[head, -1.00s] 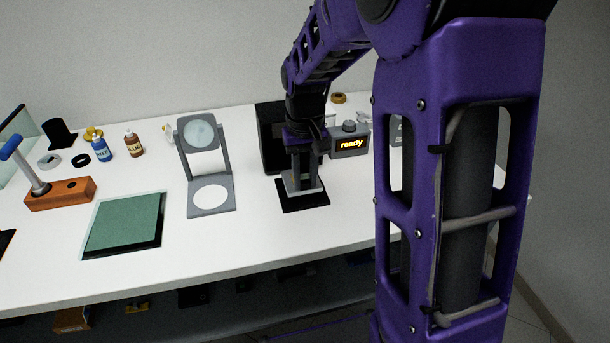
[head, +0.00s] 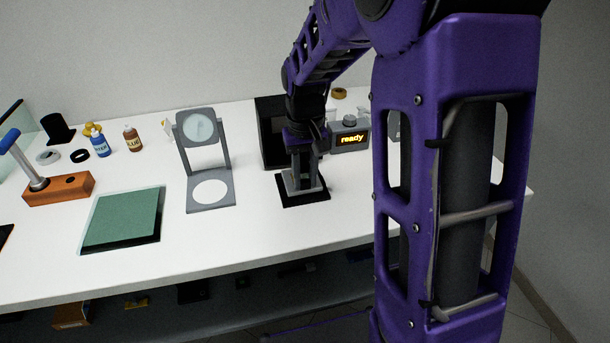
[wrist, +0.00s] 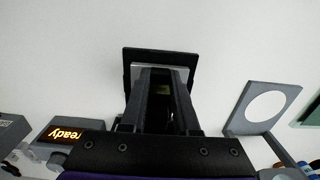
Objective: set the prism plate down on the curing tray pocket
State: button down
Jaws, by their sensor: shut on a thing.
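My gripper (head: 302,180) points straight down over a black square tray (head: 312,199) on the white bench. In the wrist view the gripper (wrist: 160,92) has its fingers close together around the prism plate (wrist: 175,73), seen as a thin pale grey edge. The plate lies within the outline of the tray (wrist: 160,52), whose dark rim shows around it. The fingers hide most of the plate. I cannot tell whether it touches the tray floor or hangs just above it.
A black box (head: 268,128) stands close behind the gripper, with a grey unit (head: 350,139) reading "ready" at its right. A grey magnifier stand (head: 208,190) is to the left, then a green pad (head: 122,217) and a wooden block (head: 60,188). Bench in front is clear.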

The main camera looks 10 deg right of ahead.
jog(key=shift+f, duration=0.35)
jog(key=c, duration=0.6)
grip_release()
notch_tip(320, 180, up, 18)
jog(key=p, duration=0.3)
jog(key=shift+f, duration=0.25)
jog(key=shift+a, duration=0.1)
